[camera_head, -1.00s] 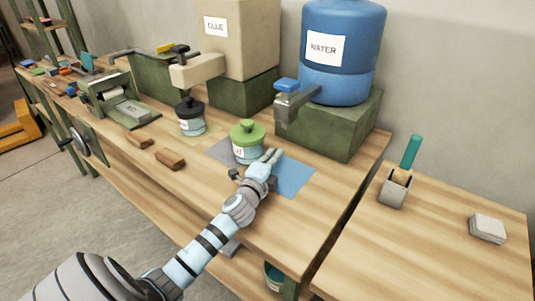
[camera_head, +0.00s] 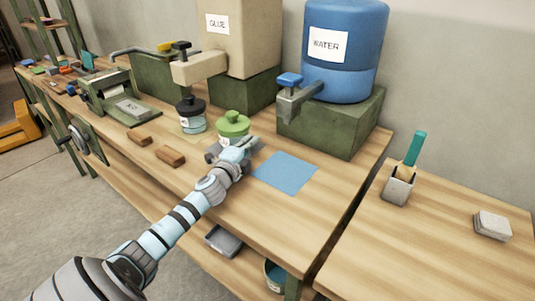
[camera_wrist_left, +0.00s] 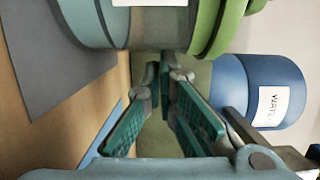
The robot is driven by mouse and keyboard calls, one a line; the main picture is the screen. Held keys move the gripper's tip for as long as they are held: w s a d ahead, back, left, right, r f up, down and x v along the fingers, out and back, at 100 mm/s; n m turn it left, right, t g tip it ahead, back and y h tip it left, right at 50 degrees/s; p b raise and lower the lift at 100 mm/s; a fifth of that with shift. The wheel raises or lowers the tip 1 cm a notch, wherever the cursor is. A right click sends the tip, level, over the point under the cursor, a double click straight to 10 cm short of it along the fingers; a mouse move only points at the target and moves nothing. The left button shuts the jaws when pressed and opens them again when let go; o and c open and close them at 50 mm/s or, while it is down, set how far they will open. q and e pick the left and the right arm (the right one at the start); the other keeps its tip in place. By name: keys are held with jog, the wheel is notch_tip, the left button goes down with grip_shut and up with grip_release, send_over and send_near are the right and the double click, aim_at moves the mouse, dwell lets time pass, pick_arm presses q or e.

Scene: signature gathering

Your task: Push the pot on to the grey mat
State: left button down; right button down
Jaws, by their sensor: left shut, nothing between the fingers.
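The pot (camera_head: 232,127) has a green lid, a pale teal body and a white label. It stands upright on the workbench, and its side fills the top of the left wrist view (camera_wrist_left: 90,22). The grey mat (camera_wrist_left: 62,88) lies under at least part of the pot. In the head view the pot and my gripper hide most of it. My left gripper (camera_head: 246,146) is shut and empty, low beside the pot on its right-front side. Its fingertips (camera_wrist_left: 168,75) are close against the pot; I cannot tell whether they touch. My right gripper is not in view.
A blue mat (camera_head: 286,173) lies bare to the right. A black-lidded pot (camera_head: 191,115) stands to the left on a yellowish mat. Two wooden blocks (camera_head: 170,156) lie in front. The glue container (camera_head: 240,50) and water barrel (camera_head: 345,75) stand behind on green blocks.

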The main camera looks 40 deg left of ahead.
pick_arm(q)
jog(key=shift+a, duration=0.15)
jog(key=shift+d, duration=0.2)
jog(key=shift+d+r+p, duration=0.1)
jog(key=shift+d+p, duration=0.25)
jog(key=shift+d, duration=0.05)
jog(key=d+p, duration=0.1)
jog(key=d, duration=0.2)
jog(key=shift+r, duration=0.1)
jog(key=b+v, duration=0.1)
jog(key=v, duration=0.8)
jog(key=shift+f, duration=0.2)
jog(key=shift+s+d, duration=0.1)
jog(key=shift+s, duration=0.4)
jog(key=shift+w, duration=0.1)
